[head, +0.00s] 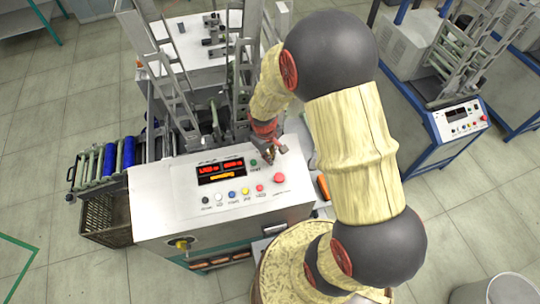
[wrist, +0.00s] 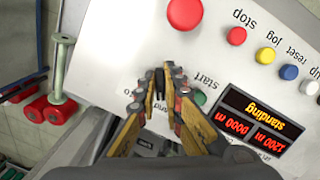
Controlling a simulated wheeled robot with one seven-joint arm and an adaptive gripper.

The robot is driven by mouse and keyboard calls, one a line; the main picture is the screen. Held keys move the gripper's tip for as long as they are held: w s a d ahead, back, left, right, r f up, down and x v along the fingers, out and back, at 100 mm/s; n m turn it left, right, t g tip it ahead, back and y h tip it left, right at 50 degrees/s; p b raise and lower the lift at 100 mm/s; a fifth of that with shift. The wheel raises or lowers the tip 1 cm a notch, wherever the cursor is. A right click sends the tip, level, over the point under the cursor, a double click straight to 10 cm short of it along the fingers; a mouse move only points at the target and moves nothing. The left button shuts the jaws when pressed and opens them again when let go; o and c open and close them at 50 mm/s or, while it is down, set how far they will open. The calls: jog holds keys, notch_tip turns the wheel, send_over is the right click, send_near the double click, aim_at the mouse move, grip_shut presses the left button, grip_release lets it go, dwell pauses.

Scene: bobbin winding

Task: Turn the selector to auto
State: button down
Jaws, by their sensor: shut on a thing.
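The selector is a small black knob (wrist: 160,78) on the white control panel (wrist: 120,30), seen between my fingertips in the wrist view. My gripper (wrist: 158,92) is shut on it, with one finger on each side. A partly covered label lies between the fingers; I cannot read which position the knob points to. In the head view my gripper (head: 266,153) reaches down to the upper right part of the panel (head: 160,200), and it hides the knob there.
A green start button (wrist: 199,97) sits close beside my right finger. A large red button (wrist: 185,12), a smaller red stop button (wrist: 236,36) and a lit display (wrist: 258,122) are nearby. Blue bobbins (head: 129,152) are at the left of the machine.

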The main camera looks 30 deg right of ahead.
jog(key=m+y+b, duration=0.1)
jog(key=m, duration=0.4)
jog(key=shift+m+b, duration=0.3)
jog(key=m, duration=0.3)
jog(key=m+y+b, duration=0.1)
jog(key=m, duration=0.2)
jog(key=shift+w+a+t, duration=0.15)
jog(key=shift+t, duration=0.15)
dwell(0.4)
jog(key=c, duration=1.9)
grip_release()
jog(key=r, duration=0.8)
jog(key=s+d+r, duration=0.1)
jog(key=r, duration=0.3)
